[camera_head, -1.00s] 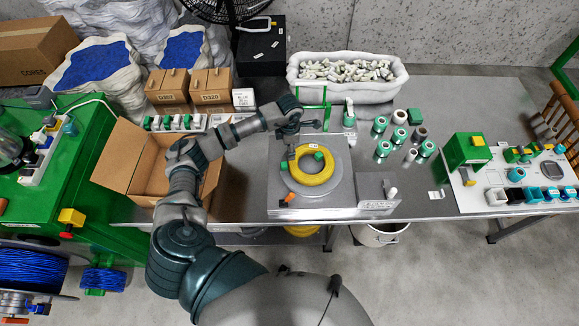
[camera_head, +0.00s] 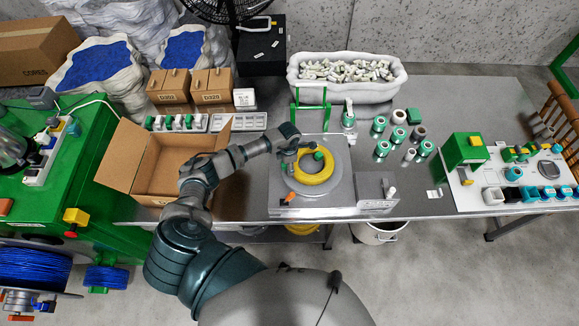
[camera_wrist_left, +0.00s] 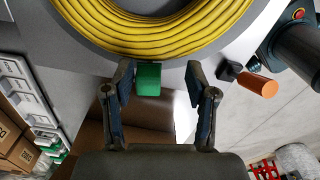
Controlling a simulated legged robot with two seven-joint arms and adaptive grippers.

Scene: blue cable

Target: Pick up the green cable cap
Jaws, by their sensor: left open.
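A yellow coiled cable (camera_head: 317,178) lies on a grey plate in the head view, and its large curve fills the top of the left wrist view (camera_wrist_left: 150,38). One green cable cap (camera_wrist_left: 148,79) shows beside the coil's edge in the left wrist view. A second green cap (camera_head: 318,156) sits at the coil's upper right in the head view. My left gripper (camera_head: 287,165) is at the coil's left side. In the left wrist view my left gripper (camera_wrist_left: 157,76) is open, with the green cap between its fingertips, nearer the left finger. Contact cannot be told. My right gripper is out of view.
An orange-handled part (camera_head: 288,200) is at the plate's front left corner. An open cardboard box (camera_head: 163,170) stands left of the plate, under my arm. A green stand (camera_head: 311,108) is behind the plate. Several green and silver fittings (camera_head: 397,135) stand to the right.

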